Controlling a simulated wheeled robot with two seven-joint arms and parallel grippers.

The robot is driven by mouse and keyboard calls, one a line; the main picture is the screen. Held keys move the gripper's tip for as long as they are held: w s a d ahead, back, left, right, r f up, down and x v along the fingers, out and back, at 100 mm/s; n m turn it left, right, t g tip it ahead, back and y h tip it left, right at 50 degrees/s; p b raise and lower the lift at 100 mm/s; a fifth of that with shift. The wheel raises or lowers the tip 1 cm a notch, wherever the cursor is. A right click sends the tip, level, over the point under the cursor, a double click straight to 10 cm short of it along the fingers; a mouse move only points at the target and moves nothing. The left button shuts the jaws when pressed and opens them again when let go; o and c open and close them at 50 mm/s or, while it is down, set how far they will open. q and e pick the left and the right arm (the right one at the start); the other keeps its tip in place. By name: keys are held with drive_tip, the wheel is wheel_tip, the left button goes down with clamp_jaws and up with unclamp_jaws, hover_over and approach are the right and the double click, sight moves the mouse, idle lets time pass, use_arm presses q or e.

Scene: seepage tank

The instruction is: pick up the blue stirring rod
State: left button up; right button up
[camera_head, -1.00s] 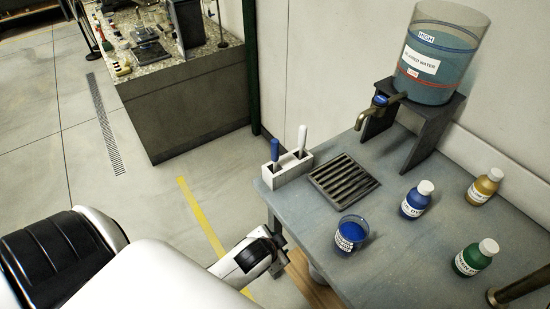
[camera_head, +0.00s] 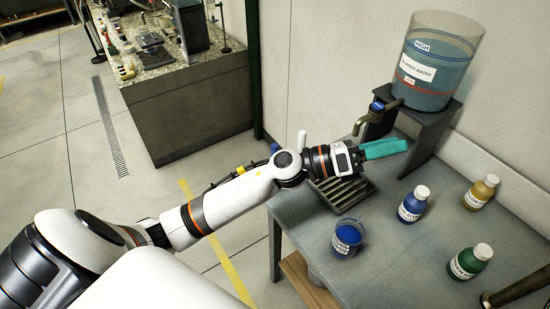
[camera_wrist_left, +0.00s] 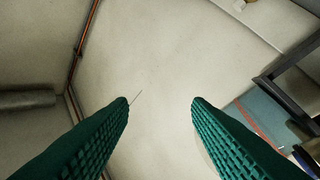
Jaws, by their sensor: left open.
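The blue stirring rod (camera_head: 274,147) is mostly hidden behind my left arm; only a small blue tip shows above the arm. A white rod (camera_head: 302,139) stands to its right. Their white holder is covered by the arm. My left gripper (camera_head: 404,147), with green fingers, is to the right of the rods, over the table, near the tank's stand and tap. In the left wrist view my left gripper (camera_wrist_left: 160,100) is open, with nothing between its fingers and pale wall beyond. The rod does not show there. My right gripper is not in view.
The dyed-water tank (camera_head: 436,62) stands on a dark stand (camera_head: 428,140) with a brass tap (camera_head: 366,122). A drain grate (camera_head: 345,195) lies under my wrist. A blue-filled beaker (camera_head: 347,238) and blue (camera_head: 412,205), yellow (camera_head: 480,193) and green (camera_head: 469,262) bottles stand on the grey table (camera_head: 405,265).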

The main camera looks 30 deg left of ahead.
use_arm(q)
wheel_tip(320, 180, down, 3)
drive_tip(key=s+d+m+g+y, duration=0.1)
drive_tip(key=m+g, duration=0.7)
drive_tip(key=m, duration=0.4)
drive_tip(key=m+g+y, duration=0.5)
drive_tip(key=m+y, duration=0.2)
drive_tip(key=y, duration=0.9)
hover_over(274, 145)
wheel_tip(274, 145, down, 3)
drive_tip(key=shift+d+f, duration=0.1)
drive_tip(key=shift+d, duration=0.05)
drive_tip(key=shift+a+f+p, duration=0.15)
drive_tip(key=shift+a+p, duration=0.05)
drive_tip(key=shift+p, duration=0.2)
wheel_tip(274, 145, down, 6)
drive_tip(key=shift+p, duration=1)
drive_tip(key=f+p, duration=0.2)
drive_tip(key=f, duration=0.1)
drive_tip(key=f+p, duration=0.1)
drive_tip(key=shift+d+f, duration=0.25)
drive_tip(key=shift+f, duration=0.45)
clamp_jaws()
